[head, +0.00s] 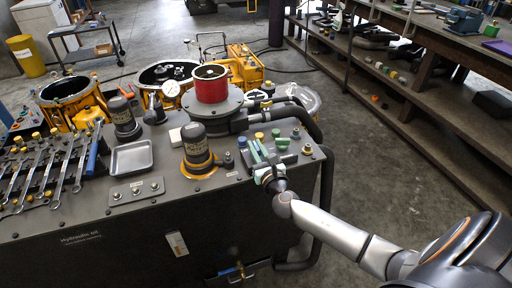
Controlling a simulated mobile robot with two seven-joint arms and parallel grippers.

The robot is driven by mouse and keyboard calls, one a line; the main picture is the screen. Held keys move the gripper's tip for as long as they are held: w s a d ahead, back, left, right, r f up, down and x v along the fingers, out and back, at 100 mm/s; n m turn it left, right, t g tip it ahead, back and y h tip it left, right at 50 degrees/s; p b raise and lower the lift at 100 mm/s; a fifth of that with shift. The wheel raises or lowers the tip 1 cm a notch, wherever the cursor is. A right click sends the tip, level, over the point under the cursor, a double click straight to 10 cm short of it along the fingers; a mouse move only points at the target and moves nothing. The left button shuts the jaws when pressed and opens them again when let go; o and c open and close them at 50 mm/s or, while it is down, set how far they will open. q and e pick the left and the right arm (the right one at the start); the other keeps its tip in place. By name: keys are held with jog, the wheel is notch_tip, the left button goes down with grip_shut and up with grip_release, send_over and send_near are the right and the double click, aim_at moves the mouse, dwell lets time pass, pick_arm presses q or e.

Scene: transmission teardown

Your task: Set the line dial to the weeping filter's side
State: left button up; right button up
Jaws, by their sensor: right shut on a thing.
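Two dark filter canisters with pale labels stand on the bench top. The front filter (196,146) has an amber wet-looking ring around its base; the rear-left filter (122,116) shows no such ring. My right gripper (261,152) reaches in from the lower right over the dark plate at the bench's right end. It is shut on a small part there, which seems to be the line dial. My fingers hide most of the dial, so I cannot read where it points. My left gripper is not in view.
A red cylinder (211,86) on a round grey flange stands behind the front filter. A metal tray (131,157) and several wrenches (48,166) lie to the left. Dark hoses (312,128) curve around the bench's right end. The floor to the right is open before a shelf.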

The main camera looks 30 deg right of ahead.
grip_shut()
jog(key=shift+m+h, duration=0.3)
jog(key=shift+h, duration=0.1)
jog(key=shift+a+m+g+h+p, duration=0.1)
jog(key=shift+m+g+h+p, duration=0.45)
jog(key=shift+h, duration=0.35)
jog(key=shift+m+g+h, duration=0.45)
jog(key=shift+m+h, duration=0.4)
jog(key=shift+h, duration=0.25)
jog(key=m+g+h, duration=0.2)
jog(key=h, duration=0.1)
jog(key=shift+f+b, duration=0.1)
jog(key=shift+b, duration=0.3)
jog(key=shift+m+g+h+b, duration=0.75)
jog(key=shift+m+g+h, duration=0.75)
jog(key=shift+m+g, duration=0.3)
jog(key=shift+g, duration=0.3)
